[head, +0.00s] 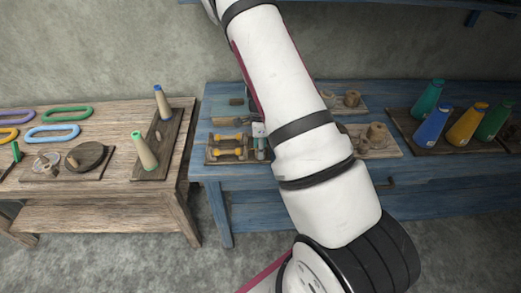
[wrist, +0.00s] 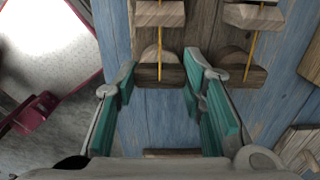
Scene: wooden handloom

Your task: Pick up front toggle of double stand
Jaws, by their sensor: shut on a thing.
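The double stand (head: 212,160) on the blue table holds two toggles, each a thin yellow bar between rounded wooden pieces. The front toggle (head: 228,153) is the left one in the wrist view (wrist: 160,66); the rear toggle (head: 228,137) is the right one there (wrist: 243,68). My gripper (wrist: 163,75) has its teal-padded fingers on both sides of the rounded wooden end of the front toggle and is shut on it. In the head view my gripper (head: 261,142) is at the right end of the toggles, partly hidden by my arm.
Colored cones (head: 466,125) stand on a board at the right of the blue table (head: 222,187). Wooden pieces (head: 377,133) lie behind my arm. The wooden table (head: 120,190) at left holds two cones (head: 145,152) and colored rings (head: 70,113).

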